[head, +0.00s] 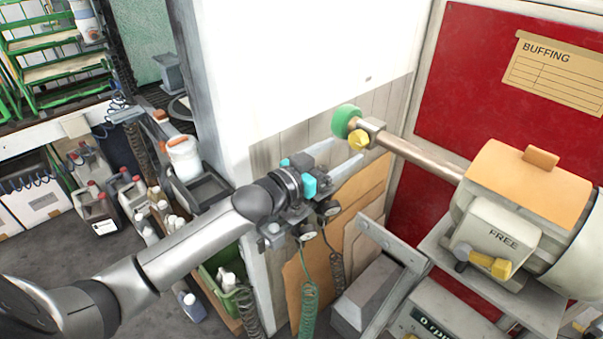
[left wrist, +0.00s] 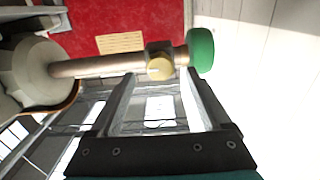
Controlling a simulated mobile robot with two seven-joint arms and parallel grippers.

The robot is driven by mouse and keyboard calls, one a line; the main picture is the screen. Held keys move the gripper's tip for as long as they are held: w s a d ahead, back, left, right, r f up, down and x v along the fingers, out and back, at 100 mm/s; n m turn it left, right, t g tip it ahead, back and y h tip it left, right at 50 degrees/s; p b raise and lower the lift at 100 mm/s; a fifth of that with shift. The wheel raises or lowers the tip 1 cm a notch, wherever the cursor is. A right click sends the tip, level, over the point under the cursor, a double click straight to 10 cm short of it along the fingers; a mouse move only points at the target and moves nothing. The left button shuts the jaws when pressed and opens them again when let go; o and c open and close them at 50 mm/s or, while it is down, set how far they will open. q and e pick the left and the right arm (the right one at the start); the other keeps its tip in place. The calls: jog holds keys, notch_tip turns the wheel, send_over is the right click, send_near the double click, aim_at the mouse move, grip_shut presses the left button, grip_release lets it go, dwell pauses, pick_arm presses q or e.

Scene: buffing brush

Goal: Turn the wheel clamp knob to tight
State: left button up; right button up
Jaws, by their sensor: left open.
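The wheel clamp knob (head: 357,139) is a small yellow knob on a metal collar, just beside the green buffing wheel (head: 345,121) at the end of a horizontal shaft (head: 425,158). My left gripper (head: 342,157) is open and empty, its fingers pointing toward the knob from below left. In the left wrist view the knob (left wrist: 160,67) shows just beyond and between the open fingertips (left wrist: 158,82), and the green wheel (left wrist: 201,50) is to the right. The fingers appear apart from the knob. My right gripper is in neither view.
The machine housing (head: 530,180) carries a box marked FREE with a yellow-handled lever (head: 490,264). A red panel (head: 470,70) with a BUFFING card stands behind the shaft. Cardboard sheets (head: 300,290) lean on the wall below. Bottles and jugs stand on the floor at left.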

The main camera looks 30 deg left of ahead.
pick_arm(q)
jog(key=v, duration=1.1)
jog(key=shift+s, duration=0.1)
dwell(0.4)
